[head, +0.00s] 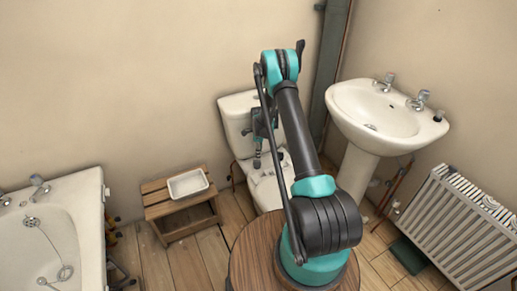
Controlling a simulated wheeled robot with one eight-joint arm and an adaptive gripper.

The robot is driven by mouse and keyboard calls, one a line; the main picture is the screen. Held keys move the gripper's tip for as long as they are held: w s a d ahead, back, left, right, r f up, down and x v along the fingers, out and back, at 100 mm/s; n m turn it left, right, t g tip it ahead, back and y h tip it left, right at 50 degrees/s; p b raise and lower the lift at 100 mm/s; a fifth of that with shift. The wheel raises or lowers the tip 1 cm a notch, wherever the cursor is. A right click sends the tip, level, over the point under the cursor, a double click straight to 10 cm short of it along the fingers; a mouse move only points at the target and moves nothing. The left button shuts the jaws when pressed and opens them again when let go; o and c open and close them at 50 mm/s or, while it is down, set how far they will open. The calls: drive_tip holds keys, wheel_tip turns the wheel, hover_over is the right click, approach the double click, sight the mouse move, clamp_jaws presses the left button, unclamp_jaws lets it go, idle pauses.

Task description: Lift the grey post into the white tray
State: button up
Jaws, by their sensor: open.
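The white tray (187,184) is a shallow rectangular dish on a slatted wooden stool (160,213), left of the toilet. A small dark grey upright piece (438,116) stands on the right rim of the washbasin; it may be the grey post, but it is too small to be sure. My gripper (257,163) hangs down in front of the toilet, well right of the tray. It is open, with nothing seen between its fingers. My arm covers part of the toilet seat, so anything behind it is hidden.
The toilet (238,108) stands behind my arm. The washbasin (350,112) with two taps is at the right, a white radiator (462,232) at the lower right and a bathtub (50,245) at the left. Bare wall rises above the tray.

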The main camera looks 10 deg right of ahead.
sight(259, 163)
wheel_tip(259, 163, down, 8)
drive_tip(key=shift+f, duration=0.1)
idle(0.4)
drive_tip(key=c, duration=0.8)
drive_tip(key=shift+o, duration=0.2)
drive_tip(key=shift+r, duration=0.6)
drive_tip(key=shift+r, duration=0.35)
drive_tip(key=shift+r, duration=0.3)
drive_tip(key=shift+r, duration=0.35)
drive_tip(key=shift+r, duration=0.45)
